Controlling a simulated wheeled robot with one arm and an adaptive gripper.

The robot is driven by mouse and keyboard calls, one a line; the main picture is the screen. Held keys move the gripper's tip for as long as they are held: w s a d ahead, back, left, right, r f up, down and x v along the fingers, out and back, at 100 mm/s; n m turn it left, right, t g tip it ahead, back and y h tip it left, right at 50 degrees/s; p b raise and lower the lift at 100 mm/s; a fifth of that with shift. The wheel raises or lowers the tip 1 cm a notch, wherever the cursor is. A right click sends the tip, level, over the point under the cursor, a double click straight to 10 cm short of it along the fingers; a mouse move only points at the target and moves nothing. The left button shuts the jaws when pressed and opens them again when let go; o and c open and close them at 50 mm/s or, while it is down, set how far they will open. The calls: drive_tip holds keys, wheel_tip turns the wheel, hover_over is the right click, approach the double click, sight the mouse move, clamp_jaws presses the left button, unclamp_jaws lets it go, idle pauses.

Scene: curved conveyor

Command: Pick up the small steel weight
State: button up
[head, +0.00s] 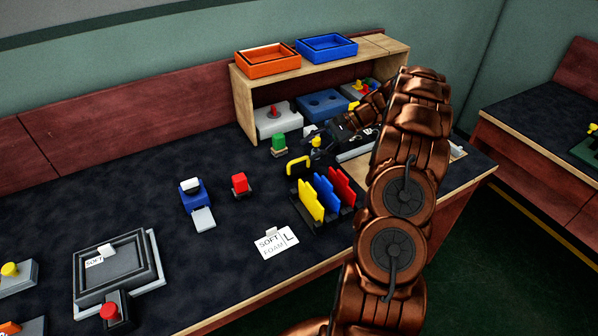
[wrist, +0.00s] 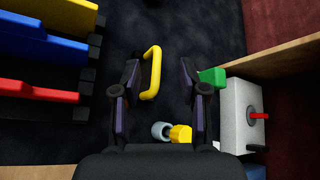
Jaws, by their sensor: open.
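The small steel weight looks like a short grey cylinder (wrist: 160,130) in the wrist view, low in the picture beside a yellow block (wrist: 181,134). I cannot tell whether the two touch. My gripper (wrist: 160,68) is open and empty above the table, with its fingers on either side of the picture's middle. The weight shows between the finger bases, nearer the palm edge than the fingertips. A yellow handle (wrist: 152,72) shows between the fingertips, lower down. In the head view my gripper's dark parts hide much of this spot, and the weight is not clear there.
A rack with yellow, blue and red panels (head: 325,195) stands in front. A green block (head: 278,142) and a white box with a red knob (head: 278,120) stand behind, by the wooden shelf (head: 242,105).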

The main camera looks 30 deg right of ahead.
sight(302, 159)
drive_tip(key=d+f, duration=0.1)
drive_tip(key=d, duration=0.1)
drive_tip(key=shift+d+f+m+t, duration=0.3)
drive_tip(key=shift+f, duration=0.1)
drive_tip(key=shift+p+x, duration=0.85)
drive_tip(key=shift+x, duration=2.9)
clamp_jaws()
